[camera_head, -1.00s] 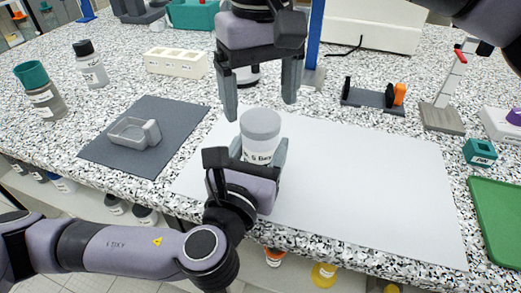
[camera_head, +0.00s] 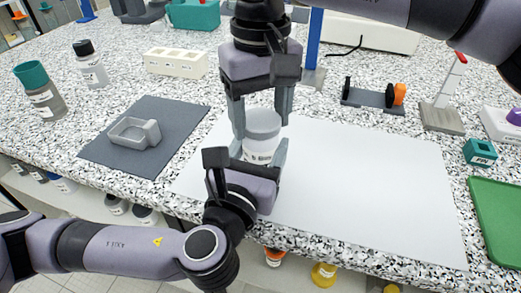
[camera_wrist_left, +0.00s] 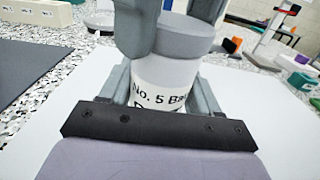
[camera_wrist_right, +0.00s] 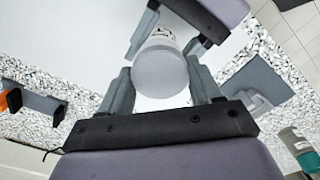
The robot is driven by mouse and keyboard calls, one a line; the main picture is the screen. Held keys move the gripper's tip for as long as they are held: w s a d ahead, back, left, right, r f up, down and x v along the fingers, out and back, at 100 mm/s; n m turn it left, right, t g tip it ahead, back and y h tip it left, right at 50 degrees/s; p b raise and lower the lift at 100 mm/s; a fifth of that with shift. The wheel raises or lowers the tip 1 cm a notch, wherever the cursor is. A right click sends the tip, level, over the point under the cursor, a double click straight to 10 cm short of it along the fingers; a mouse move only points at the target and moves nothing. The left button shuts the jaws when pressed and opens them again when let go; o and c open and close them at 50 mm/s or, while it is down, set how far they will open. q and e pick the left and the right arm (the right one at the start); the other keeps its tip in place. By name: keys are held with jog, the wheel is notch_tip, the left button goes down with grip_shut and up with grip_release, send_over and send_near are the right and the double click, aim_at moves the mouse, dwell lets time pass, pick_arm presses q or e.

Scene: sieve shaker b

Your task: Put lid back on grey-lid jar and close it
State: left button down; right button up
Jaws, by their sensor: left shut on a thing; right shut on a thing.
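The grey-lid jar (camera_head: 258,152) stands upright on the white mat, with its grey lid (camera_head: 262,123) on top. My left gripper (camera_head: 264,152) is shut on the jar's body from the near side; its label shows between the fingers in the left wrist view (camera_wrist_left: 158,95). My right gripper (camera_head: 262,122) comes down from above and is shut on the lid, one finger on each side. In the right wrist view the round lid (camera_wrist_right: 160,72) sits between the two fingers. Whether the lid is fully seated cannot be told.
A grey mat (camera_head: 185,120) with a grey tray (camera_head: 135,133) lies left of the white mat (camera_head: 370,190). Bottles and a cream rack (camera_head: 176,63) stand behind. At right are a dark stand (camera_head: 373,98), a teal block (camera_head: 480,152) and a green tray (camera_head: 500,215).

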jog(key=m, duration=1.3)
jog(key=shift+d, duration=0.1)
jog(key=m, duration=2)
jog(key=shift+m, duration=0.3)
jog(key=m, duration=0.6)
jog(key=shift+f, duration=0.1)
jog(key=m, duration=0.6)
jog(key=shift+m, duration=0.3)
jog(key=m, duration=0.7)
jog(key=o, duration=1.2)
